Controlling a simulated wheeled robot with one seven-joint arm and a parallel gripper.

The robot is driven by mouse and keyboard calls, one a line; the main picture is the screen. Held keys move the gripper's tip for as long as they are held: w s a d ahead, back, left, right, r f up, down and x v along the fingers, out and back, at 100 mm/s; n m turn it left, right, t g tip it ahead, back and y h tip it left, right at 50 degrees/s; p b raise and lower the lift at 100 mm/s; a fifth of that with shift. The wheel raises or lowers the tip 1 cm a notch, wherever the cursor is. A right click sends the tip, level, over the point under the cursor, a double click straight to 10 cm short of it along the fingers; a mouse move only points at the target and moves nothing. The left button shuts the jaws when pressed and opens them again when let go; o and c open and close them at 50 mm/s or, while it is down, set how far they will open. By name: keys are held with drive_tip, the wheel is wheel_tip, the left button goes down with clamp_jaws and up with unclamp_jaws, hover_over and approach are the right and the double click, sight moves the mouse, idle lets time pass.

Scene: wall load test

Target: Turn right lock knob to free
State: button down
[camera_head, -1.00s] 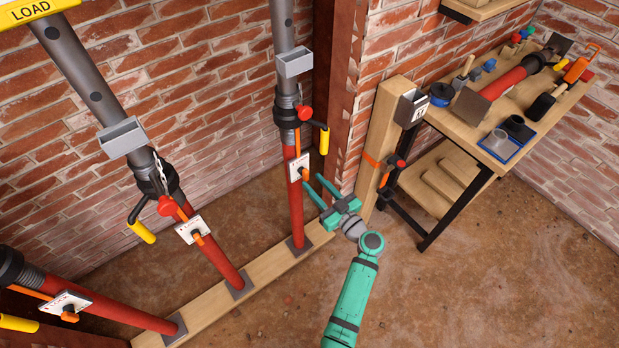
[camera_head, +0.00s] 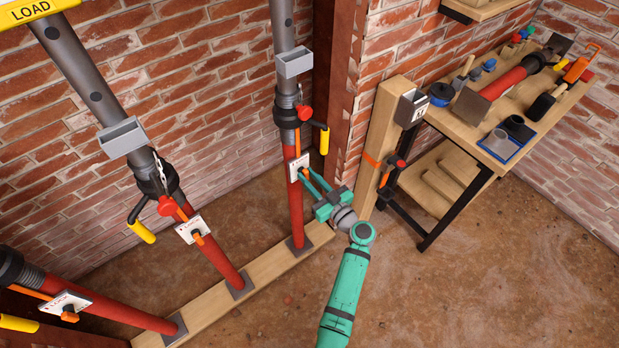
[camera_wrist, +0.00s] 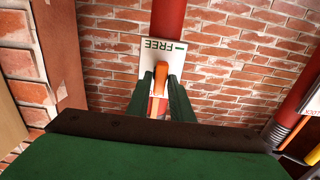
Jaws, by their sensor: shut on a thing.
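The right lock knob is an orange lever on a white plate (camera_head: 297,163) on the red right-hand prop (camera_head: 296,215). In the wrist view the orange knob (camera_wrist: 161,72) lies between the two green fingers, and the plate (camera_wrist: 177,49) reads FREE, upside down. My gripper (camera_head: 305,173) reaches the prop from the right and is shut on the knob. In the head view the fingertips mostly hide the knob. The knob's long side runs roughly up and down in the wrist view.
Two more props with white plates stand to the left, the middle one with plate (camera_head: 193,229) and the left one with plate (camera_head: 67,304). A red and yellow crank handle (camera_head: 323,140) sticks out above the right plate. A wooden post (camera_head: 383,145) and workbench (camera_head: 471,117) stand right.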

drive_tip(key=m, duration=0.4)
drive_tip(key=shift+d+m, duration=0.1)
drive_tip(key=shift+m, duration=0.3)
drive_tip(key=shift+w+d+f+m, duration=0.1)
drive_tip(key=shift+f+m, duration=0.05)
drive_tip(key=shift+m, duration=3.1)
drive_tip(key=shift+d+f+m, duration=0.1)
drive_tip(key=shift+f+m, duration=0.05)
drive_tip(key=shift+m, duration=3.1)
drive_tip(key=c, duration=1.7)
unclamp_jaws()
